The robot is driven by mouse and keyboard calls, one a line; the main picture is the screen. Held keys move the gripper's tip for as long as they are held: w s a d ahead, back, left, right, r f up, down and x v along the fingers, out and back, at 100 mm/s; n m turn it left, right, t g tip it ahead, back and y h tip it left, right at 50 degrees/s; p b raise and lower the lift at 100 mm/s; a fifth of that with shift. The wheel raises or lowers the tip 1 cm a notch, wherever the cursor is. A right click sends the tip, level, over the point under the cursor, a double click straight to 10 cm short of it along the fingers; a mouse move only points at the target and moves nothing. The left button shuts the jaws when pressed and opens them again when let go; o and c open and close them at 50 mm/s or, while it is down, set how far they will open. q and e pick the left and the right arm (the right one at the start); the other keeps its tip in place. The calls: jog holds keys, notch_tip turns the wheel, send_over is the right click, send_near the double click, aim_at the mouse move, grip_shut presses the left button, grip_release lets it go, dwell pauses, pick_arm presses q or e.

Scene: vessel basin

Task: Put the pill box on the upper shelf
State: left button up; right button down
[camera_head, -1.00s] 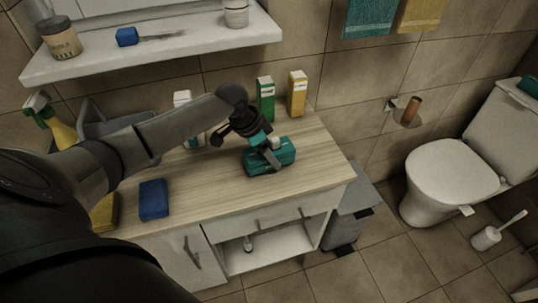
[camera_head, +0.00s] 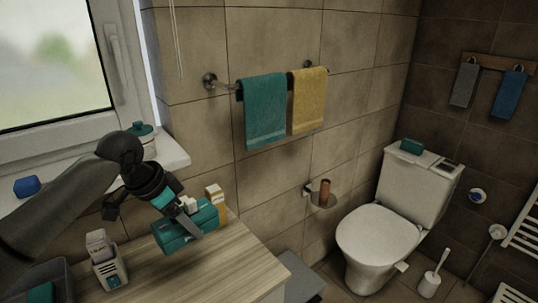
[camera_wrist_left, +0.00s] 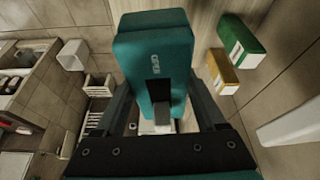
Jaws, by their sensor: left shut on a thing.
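The pill box, taken as the teal box (camera_head: 172,239) with a printed label, is held over the wooden countertop in the head view. It fills the middle of the left wrist view (camera_wrist_left: 150,45). My left gripper (camera_head: 186,212) is shut on it, with the fingers on either side (camera_wrist_left: 160,108). The box looks raised above the counter, tilted in the head view. The upper shelf, taken as the white ledge (camera_head: 172,157) under the window, is at the left, partly hidden behind my left arm. My right gripper is not in view.
A yellow-and-white box (camera_head: 216,194) stands close behind the held box; a green box (camera_wrist_left: 240,42) also shows in the wrist view. A teal-lidded jar (camera_head: 143,131) and a blue item (camera_head: 27,186) are on the ledge. A white holder (camera_head: 108,270) stands on the counter.

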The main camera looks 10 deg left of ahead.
pick_arm(q)
jog(key=shift+d, duration=0.55)
jog(key=s+d+n+y+b, duration=0.1)
jog(key=s+d+n+b, duration=0.1)
jog(key=d, duration=0.3)
jog(key=s+d+n+t+y+b, duration=0.1)
jog(key=s+d+n+b, duration=0.1)
jog(key=d+n, duration=0.3)
jog(key=shift+s+d+f+y+b, duration=0.3)
jog(key=shift+d+b, duration=0.25)
jog(key=shift+b, duration=0.3)
jog(key=s, duration=0.1)
jog(key=s+r, duration=0.1)
jog(key=s, duration=0.1)
jog(key=shift+s+r, duration=0.25)
jog(key=shift+r, duration=0.1)
